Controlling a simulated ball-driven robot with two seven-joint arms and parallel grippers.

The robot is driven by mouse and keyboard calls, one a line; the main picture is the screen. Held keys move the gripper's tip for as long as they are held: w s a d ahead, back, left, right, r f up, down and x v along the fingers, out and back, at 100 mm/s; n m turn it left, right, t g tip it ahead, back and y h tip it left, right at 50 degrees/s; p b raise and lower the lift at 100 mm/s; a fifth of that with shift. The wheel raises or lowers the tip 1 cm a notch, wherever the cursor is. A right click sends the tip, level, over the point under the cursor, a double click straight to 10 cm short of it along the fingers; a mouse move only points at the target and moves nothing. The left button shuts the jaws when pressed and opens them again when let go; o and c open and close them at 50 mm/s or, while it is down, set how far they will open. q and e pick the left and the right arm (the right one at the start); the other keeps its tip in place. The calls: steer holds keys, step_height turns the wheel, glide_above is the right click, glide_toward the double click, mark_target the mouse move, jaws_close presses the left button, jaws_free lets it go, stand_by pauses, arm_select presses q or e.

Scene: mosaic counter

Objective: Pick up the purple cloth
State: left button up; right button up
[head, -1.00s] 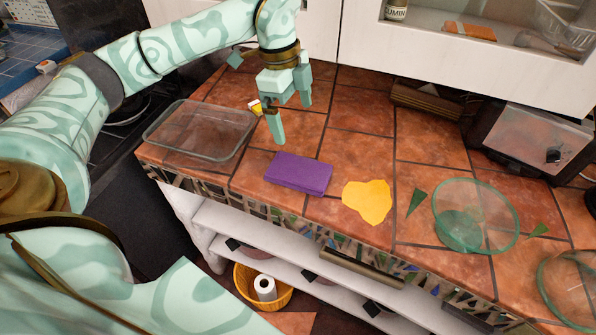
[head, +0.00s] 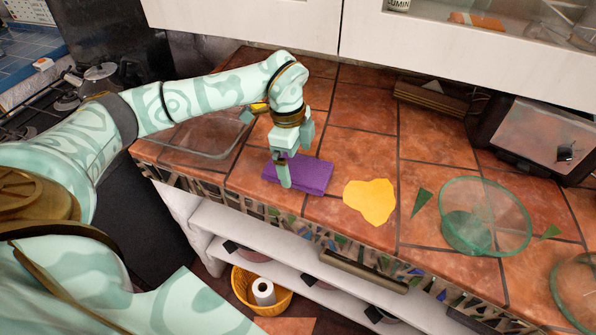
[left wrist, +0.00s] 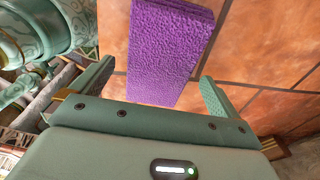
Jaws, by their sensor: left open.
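The purple cloth (head: 314,175) lies folded in a flat rectangle on the tiled counter, near its front edge. My left gripper (head: 284,172) is over the cloth's left part in the head view, pointing down, and hides some of it. In the left wrist view the cloth (left wrist: 168,50) lies between the two spread fingers of the left gripper (left wrist: 155,85), which is open and empty. I cannot tell whether the fingertips touch the cloth or counter. My right gripper is not in view.
A yellow cloth (head: 369,201) lies right of the purple one. A green glass bowl (head: 517,232) and a toaster-like appliance (head: 540,140) are at the right. White cabinets (head: 250,22) hang above the back.

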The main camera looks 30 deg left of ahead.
arm_select(q)
step_height(320, 180, down, 2)
steer(key=shift+d, duration=0.1)
steer(key=shift+r, duration=0.15)
steer(key=shift+c, duration=0.7)
steer(key=c, duration=1)
steer(key=shift+o, duration=0.2)
steer(key=shift+r, duration=0.45)
step_height(320, 180, up, 3)
steer(key=shift+w+f+p, duration=0.1)
steer(key=shift+p, duration=0.45)
steer(key=s+d+r+p, duration=0.2)
steer(key=s+d+r, duration=0.7)
steer(key=d, duration=0.1)
steer(key=shift+d+r, duration=0.15)
steer(key=shift+d, duration=0.2)
steer(key=shift+s, duration=0.1)
